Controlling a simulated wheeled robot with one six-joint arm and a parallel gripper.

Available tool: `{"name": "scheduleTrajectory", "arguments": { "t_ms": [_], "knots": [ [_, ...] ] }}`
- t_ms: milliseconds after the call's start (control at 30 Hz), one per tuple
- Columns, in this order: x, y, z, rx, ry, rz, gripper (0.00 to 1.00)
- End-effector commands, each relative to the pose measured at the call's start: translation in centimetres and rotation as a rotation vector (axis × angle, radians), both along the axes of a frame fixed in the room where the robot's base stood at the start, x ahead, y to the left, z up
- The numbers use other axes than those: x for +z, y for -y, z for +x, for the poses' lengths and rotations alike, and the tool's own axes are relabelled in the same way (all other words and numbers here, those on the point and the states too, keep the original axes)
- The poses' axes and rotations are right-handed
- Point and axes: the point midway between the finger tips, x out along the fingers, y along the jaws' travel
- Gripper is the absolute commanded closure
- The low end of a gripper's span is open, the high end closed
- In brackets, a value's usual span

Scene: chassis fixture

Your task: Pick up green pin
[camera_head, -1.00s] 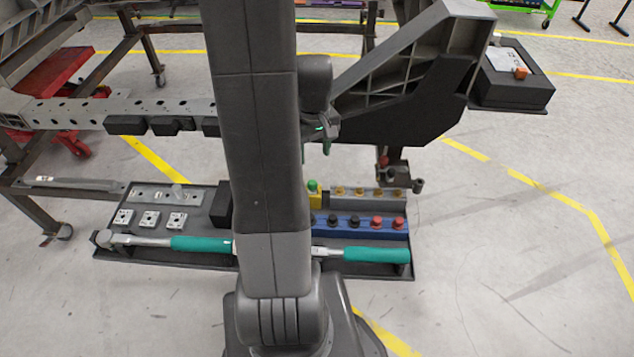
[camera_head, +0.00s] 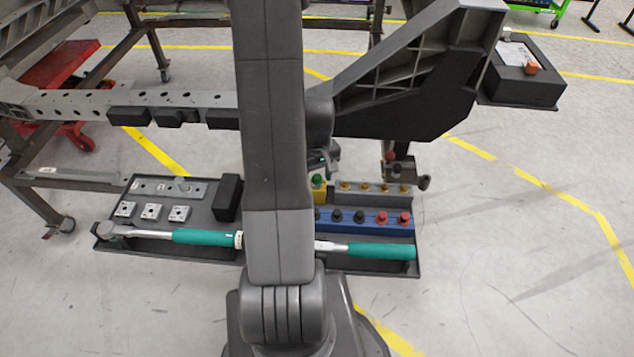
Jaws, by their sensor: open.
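The green pin (camera_head: 318,181) stands upright in a yellow holder (camera_head: 319,196) on the tray, just right of my arm. Only its green top shows clearly. My gripper (camera_head: 322,172) is just above and behind the green pin, partly hidden by my own arm. Its fingers are dark and small in this view, and I see nothing held in them. I cannot tell whether a fingertip touches the pin.
The black tray (camera_head: 215,258) also holds a blue block (camera_head: 370,228) with black and red pins, a grey block (camera_head: 345,188) with brass-coloured pins, and torque wrenches with teal handles (camera_head: 380,251). A grey chassis frame (camera_head: 420,60) hangs over the back right.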

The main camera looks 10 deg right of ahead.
Motion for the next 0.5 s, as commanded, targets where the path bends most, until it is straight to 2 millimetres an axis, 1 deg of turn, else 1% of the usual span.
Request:
{"name": "scheduleTrajectory", "arguments": {
  "t_ms": [200,267,400,467,500],
  "knots": [
    [-0.03,-0.01,0.0,0.0,0.0,0.0,0.48],
    [-0.02,-0.01,0.01,0.0,0.0,0.0,0.6],
    [-0.01,0.0,0.01,0.0,0.0,0.0,0.87],
    [-0.01,0.0,0.01,0.0,0.0,0.0,0.99],
    [0.0,0.0,0.01,0.0,0.001,0.0,1.0]
  ]
}}
